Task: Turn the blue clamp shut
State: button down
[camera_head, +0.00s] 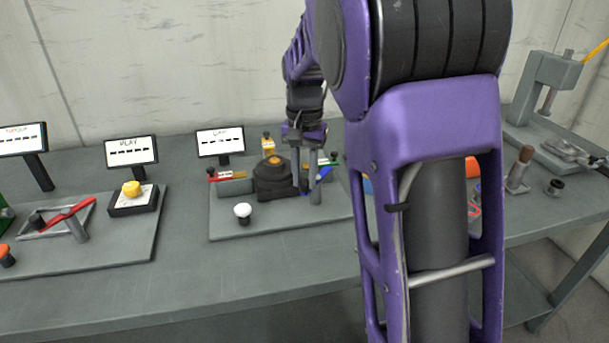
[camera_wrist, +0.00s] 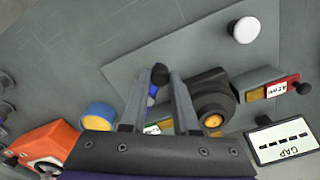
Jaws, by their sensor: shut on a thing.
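The blue clamp (camera_head: 323,174) is at the right side of a black jack body (camera_head: 272,182) on a grey base plate (camera_head: 240,224). Only a slanted blue piece shows in the head view. In the wrist view a bit of the blue clamp (camera_wrist: 152,98) shows between my fingers, with a black knob (camera_wrist: 160,74) at their tips. My gripper (camera_head: 309,186) points down at the clamp; its fingers (camera_wrist: 160,88) are closed around it. The fingers hide much of the clamp. A red clamp (camera_head: 226,176) is at the left of the jack body.
A white knob (camera_head: 243,211) stands at the plate's front. A small display (camera_head: 220,141) stands behind; it reads GAP in the wrist view (camera_wrist: 284,141). Another plate with a red lever (camera_head: 70,213) and yellow knob (camera_head: 132,188) is left. A press (camera_head: 549,88) stands right.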

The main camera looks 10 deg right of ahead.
jog(key=shift+d, duration=0.1)
jog(key=d+n+p, duration=0.7)
jog(key=n, duration=1.1)
jog(key=shift+d, duration=0.2)
jog(key=shift+w, duration=0.1)
dwell(0.5)
jog(key=c, duration=0.7)
grip_release()
jog(key=shift+o, duration=0.2)
notch_tip(320, 180, up, 18)
jog(key=p, duration=0.2)
jog(key=shift+f, duration=0.25)
